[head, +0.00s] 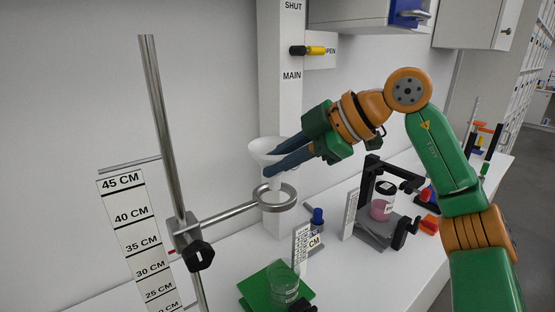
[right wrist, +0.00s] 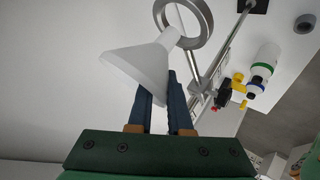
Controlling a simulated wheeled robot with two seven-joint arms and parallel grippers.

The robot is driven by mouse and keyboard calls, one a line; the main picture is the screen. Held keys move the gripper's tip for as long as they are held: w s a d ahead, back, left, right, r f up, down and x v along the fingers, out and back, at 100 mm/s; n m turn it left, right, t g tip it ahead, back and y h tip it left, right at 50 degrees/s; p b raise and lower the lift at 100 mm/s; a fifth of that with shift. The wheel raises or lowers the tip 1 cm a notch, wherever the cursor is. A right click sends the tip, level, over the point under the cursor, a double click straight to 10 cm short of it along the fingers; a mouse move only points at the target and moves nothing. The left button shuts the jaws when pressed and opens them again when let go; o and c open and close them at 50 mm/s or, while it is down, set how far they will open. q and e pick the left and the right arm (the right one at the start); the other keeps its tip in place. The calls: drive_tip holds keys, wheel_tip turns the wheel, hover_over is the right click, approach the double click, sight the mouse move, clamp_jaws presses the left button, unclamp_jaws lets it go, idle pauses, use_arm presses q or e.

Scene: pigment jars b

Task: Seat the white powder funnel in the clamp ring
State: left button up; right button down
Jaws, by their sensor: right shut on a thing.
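The white powder funnel (head: 262,148) is held by my right gripper (head: 270,168), its wide mouth up and its stem pointing down. The blue fingers are shut on it from the right in the head view. The grey clamp ring (head: 291,200) sits on a rod from the stand, just below the funnel. The stem end overlaps the ring opening in the head view; I cannot tell whether it is inside or above it. In the right wrist view the funnel (right wrist: 140,68) is at the fingers, its stem near the clamp ring (right wrist: 207,22). My left gripper is not in view.
The metal stand post (head: 157,110) rises at left, beside a height scale (head: 136,230). A glass beaker (head: 284,284) stands on a green plate (head: 252,292) below. A pink jar (head: 381,208) sits in a black frame at right. A white column (head: 279,100) is behind the funnel.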

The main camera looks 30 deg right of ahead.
sight(278, 189)
drive_tip(key=shift+f+b, duration=2.1)
drive_tip(key=shift+f, duration=0.5)
drive_tip(key=c, duration=0.9)
unclamp_jaws()
drive_tip(key=shift+c, duration=0.2)
drive_tip(key=shift+o, duration=0.9)
drive_tip(key=shift+w+f, duration=0.1)
drive_tip(key=shift+f, duration=0.1)
